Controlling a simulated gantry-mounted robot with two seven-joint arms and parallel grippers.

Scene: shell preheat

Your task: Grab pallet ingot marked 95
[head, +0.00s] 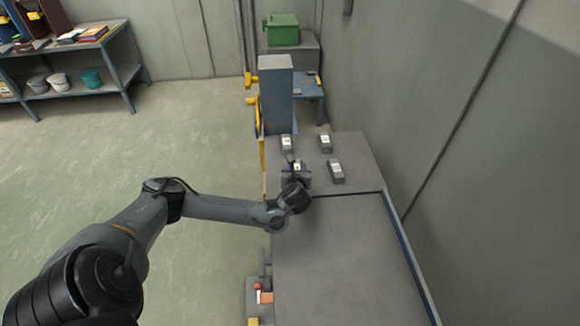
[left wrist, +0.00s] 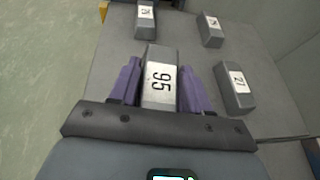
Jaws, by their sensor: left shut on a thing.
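The ingot marked 95 (left wrist: 160,80) is a grey block with a white label, seen in the left wrist view between the purple fingers of my left gripper (left wrist: 160,88). The gripper is shut on it, one finger along each side. In the head view my left gripper (head: 294,172) is over the near left ingot on the grey pallet (head: 350,150), and the arm's wrist partly hides that ingot. Whether the ingot touches the pallet is not clear. My right gripper is not in view.
Three other labelled ingots lie close by: one at the far left (head: 287,143), one at the far right (head: 325,143) and one at the near right (head: 336,172). A grey upright block (head: 276,95) stands behind them. A wall runs along the right.

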